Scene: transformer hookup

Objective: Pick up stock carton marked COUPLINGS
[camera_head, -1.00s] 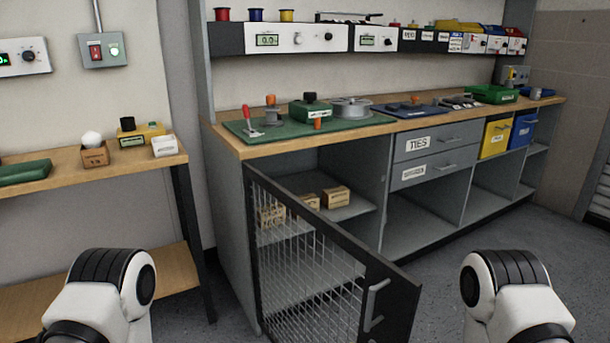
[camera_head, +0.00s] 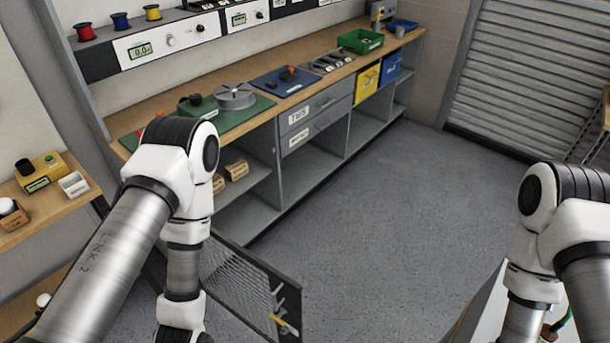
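Small brown cartons sit on the upper shelf inside the open cabinet bay. One carton (camera_head: 236,170) shows plainly, and another carton (camera_head: 218,184) beside it is partly covered by my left arm. Their markings are too small to read, so I cannot tell which says COUPLINGS. My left arm comes in from the left and bends downward in front of the bay. Its gripper is outside the picture. My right arm reaches down at the right edge, and its gripper is also out of view.
The mesh cabinet door (camera_head: 240,283) stands open, low beside my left arm. The workbench (camera_head: 262,92) holds tools and a green bin (camera_head: 360,41). A side shelf (camera_head: 40,218) stands at left. Grey floor (camera_head: 375,215) is clear in the middle. A pale surface (camera_head: 485,310) lies lower right.

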